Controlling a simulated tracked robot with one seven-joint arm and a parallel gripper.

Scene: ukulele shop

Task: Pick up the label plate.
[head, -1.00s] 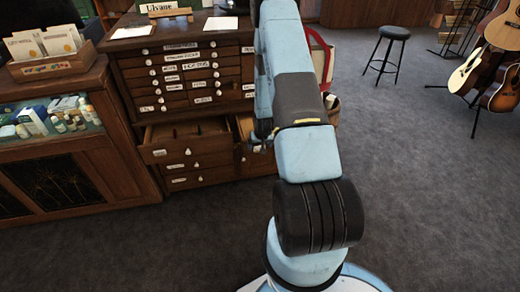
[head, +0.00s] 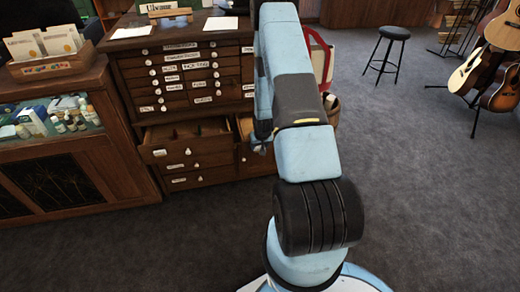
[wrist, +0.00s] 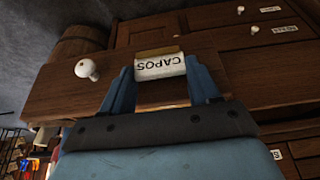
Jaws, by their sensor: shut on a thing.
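The label plate (wrist: 160,66) is a small white piece reading "CAPOS", upside down in the wrist view. My gripper (wrist: 165,84) has one blue finger on each side of it and is shut on it. The plate is in front of a wooden drawer front (wrist: 110,96), by a brass-coloured strip (wrist: 157,51). I cannot tell whether the plate still touches the drawer.
The drawer front has a white knob (wrist: 87,69). In the head view a wooden cabinet (head: 130,80) has many labelled drawers, with a lower drawer (head: 165,152) pulled out. A glass-fronted counter (head: 75,150) stands left. A stool (head: 393,32) stands on open carpet at right.

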